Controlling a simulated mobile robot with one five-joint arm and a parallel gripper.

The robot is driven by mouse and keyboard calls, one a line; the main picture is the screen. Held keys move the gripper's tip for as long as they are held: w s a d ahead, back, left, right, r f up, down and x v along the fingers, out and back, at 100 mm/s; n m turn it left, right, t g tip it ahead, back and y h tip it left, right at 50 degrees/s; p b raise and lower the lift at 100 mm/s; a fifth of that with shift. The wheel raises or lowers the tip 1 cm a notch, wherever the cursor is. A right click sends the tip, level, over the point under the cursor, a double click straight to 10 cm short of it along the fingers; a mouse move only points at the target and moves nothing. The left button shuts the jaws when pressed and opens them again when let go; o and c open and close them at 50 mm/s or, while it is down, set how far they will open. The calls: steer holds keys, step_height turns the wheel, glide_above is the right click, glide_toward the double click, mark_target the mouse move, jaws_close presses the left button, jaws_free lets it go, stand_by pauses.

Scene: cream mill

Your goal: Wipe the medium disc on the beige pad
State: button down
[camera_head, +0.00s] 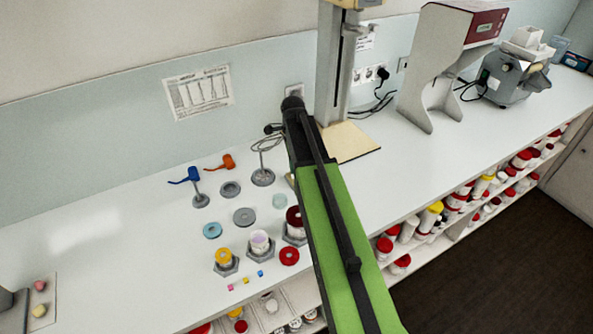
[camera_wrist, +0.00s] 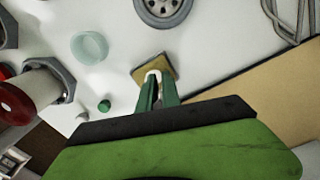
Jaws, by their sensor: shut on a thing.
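My gripper (camera_wrist: 156,92) is shut on a small pale thing (camera_wrist: 153,76) whose shape is mostly hidden between the fingertips; I cannot tell whether it is the medium disc. A square beige pad (camera_wrist: 168,66) shows right at the fingertips in the wrist view. The fingertips overlap it, but I cannot tell if there is contact. In the head view my arm hides the gripper.
A jar on a hex base (camera_wrist: 45,88) and a pale green round piece (camera_wrist: 90,47) stand left of my gripper. A column stand with a tan base (camera_head: 355,142) is beyond my arm.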

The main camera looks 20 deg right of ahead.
steer(key=shift+s, duration=0.15)
steer(key=shift+s, duration=1.1)
steer(key=shift+w, duration=0.15)
steer(key=shift+w, duration=1.1)
steer(key=shift+s, duration=0.65)
steer(key=shift+r+p, duration=1.5)
